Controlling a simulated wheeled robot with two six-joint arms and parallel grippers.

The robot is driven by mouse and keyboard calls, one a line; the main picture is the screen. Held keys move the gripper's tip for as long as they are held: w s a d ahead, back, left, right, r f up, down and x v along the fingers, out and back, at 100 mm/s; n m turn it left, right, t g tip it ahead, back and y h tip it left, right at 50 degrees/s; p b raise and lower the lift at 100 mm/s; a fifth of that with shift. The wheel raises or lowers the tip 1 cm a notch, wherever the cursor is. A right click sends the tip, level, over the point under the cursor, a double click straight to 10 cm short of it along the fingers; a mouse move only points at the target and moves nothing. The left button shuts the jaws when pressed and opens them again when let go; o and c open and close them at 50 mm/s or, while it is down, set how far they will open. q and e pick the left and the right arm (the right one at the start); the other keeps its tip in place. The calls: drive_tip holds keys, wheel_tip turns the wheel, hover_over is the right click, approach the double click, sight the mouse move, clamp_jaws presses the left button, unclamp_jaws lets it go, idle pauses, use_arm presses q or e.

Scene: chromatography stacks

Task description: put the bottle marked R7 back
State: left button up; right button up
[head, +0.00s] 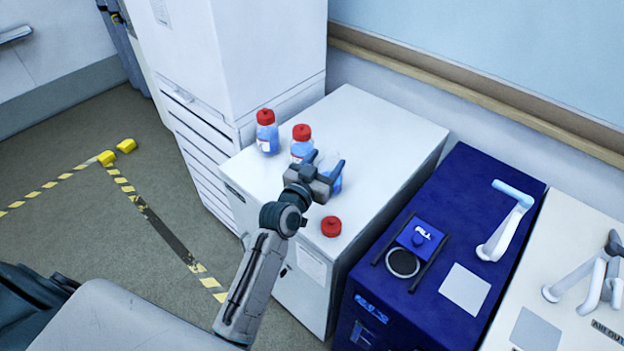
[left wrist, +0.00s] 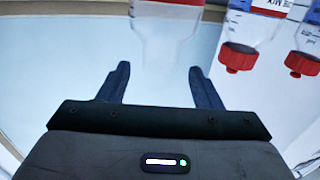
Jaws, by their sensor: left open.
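A third bottle (head: 336,184), clear and without a cap, stands partly hidden behind my left gripper (head: 323,163). That gripper is open, its fingers pointing at this bottle. In the left wrist view, which is upside down, the capless bottle (left wrist: 166,38) is beyond the fingertips, apart from them. A loose red cap (head: 331,226) lies near the cabinet's front edge. I cannot read the mark R7 on any bottle. My right gripper is not in view.
The white cabinet (head: 395,130) has bare top to the right of the bottles. A tall white unit (head: 255,60) rises behind left. A dark blue module (head: 475,200) with a raised handle (head: 507,218) stands at right, with a white module (head: 575,225) beyond it.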

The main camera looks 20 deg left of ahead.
use_arm(q)
drive_tip(key=s+a+b, duration=0.1)
drive_tip(key=s, duration=0.7)
drive_tip(key=shift+b, duration=0.35)
drive_tip(key=shift+a, duration=0.1)
idle(0.5)
